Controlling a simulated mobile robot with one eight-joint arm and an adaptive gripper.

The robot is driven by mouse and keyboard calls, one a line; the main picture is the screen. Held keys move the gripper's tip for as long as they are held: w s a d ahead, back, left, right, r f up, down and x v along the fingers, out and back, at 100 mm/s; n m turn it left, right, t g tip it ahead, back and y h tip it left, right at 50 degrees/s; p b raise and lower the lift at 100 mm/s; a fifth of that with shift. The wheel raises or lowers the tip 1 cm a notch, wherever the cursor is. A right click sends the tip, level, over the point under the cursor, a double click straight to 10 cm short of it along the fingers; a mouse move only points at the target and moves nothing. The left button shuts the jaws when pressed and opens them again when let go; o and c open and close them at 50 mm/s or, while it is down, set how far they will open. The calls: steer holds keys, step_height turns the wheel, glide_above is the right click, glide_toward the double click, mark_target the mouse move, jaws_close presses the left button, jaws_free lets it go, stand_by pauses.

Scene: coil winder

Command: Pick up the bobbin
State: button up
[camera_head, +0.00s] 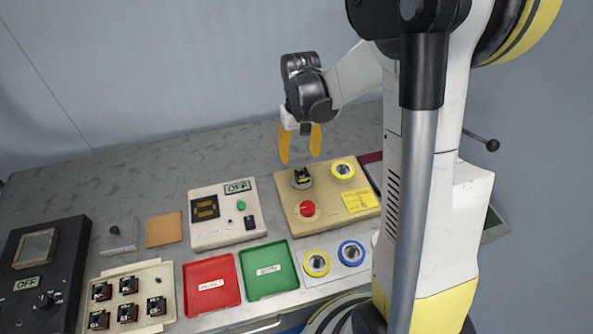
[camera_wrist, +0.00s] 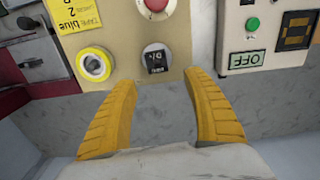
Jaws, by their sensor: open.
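A small black bobbin (camera_head: 301,175) sits on a round grey mount on the beige winder panel (camera_head: 327,215). In the wrist view the black bobbin (camera_wrist: 156,60) shows pale markings, just beyond the fingertips and between them. Several similar black bobbins (camera_head: 127,285) lie in a cream tray (camera_head: 148,325) at the front left. My gripper (camera_head: 300,159) hangs above the back of the winder panel, yellow fingers pointing down. It is open and empty, also in the wrist view (camera_wrist: 160,78), and apart from the bobbin.
The winder panel has a red button (camera_head: 307,209), a yellow-rimmed spool (camera_head: 343,170) and a yellow note (camera_head: 359,200). A white box (camera_head: 220,232) with an OFF display stands left of it. Red (camera_head: 211,283) and green (camera_head: 269,269) trays lie in front. The table's back left is clear.

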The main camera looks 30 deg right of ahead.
mark_target(301, 173)
step_height(301, 173, down, 3)
steer(key=shift+r+b, duration=0.1)
steer(key=shift+b, duration=0.2)
steer(key=f+b, duration=0.1)
steer(key=f, duration=0.2)
steer(key=f+b, duration=0.1)
steer(key=f, duration=0.1)
steer(key=shift+s+d+f+b, duration=0.15)
steer(key=shift+s+f+b, duration=0.1)
steer(key=shift+f+b, duration=0.1)
steer(key=shift+r, duration=0.15)
jaws_close()
steer(key=shift+r, duration=0.1)
step_height(301, 173, up, 5)
steer(key=shift+f+p, duration=0.2)
steer(key=shift+p, duration=1.05)
steer(key=s+d+r+p, duration=0.3)
steer(key=s+d+r, duration=0.3)
steer(key=s, duration=0.4)
